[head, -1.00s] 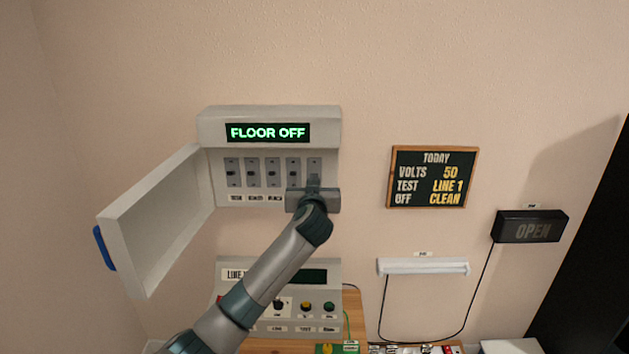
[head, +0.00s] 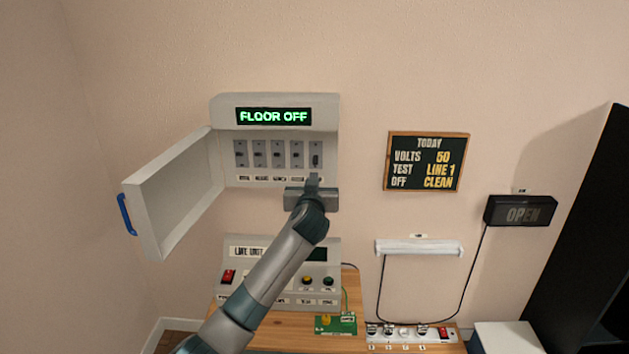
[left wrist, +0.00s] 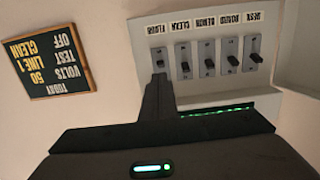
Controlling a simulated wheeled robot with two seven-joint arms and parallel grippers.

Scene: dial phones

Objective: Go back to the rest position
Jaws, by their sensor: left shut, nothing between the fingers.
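My left gripper (head: 313,180) is shut and empty in the head view. It is in front of the lower right edge of the grey switch box (head: 225,150), just below the rightmost switch (head: 316,155). In the left wrist view, my gripper's fingers (left wrist: 158,82) stand together close to the end switch (left wrist: 160,60) of the row; I cannot tell whether they touch it. The box's display (head: 273,117) reads "FLOOR OFF". The box's door (head: 175,195) with a blue handle (head: 127,214) hangs open to the left. My right gripper is not in view.
Below, a line unit panel (head: 235,295) with a red switch stands on a wooden table (head: 275,346), partly behind my arm. A chalkboard (head: 427,162) and an "OPEN" sign (head: 520,211) hang on the wall.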

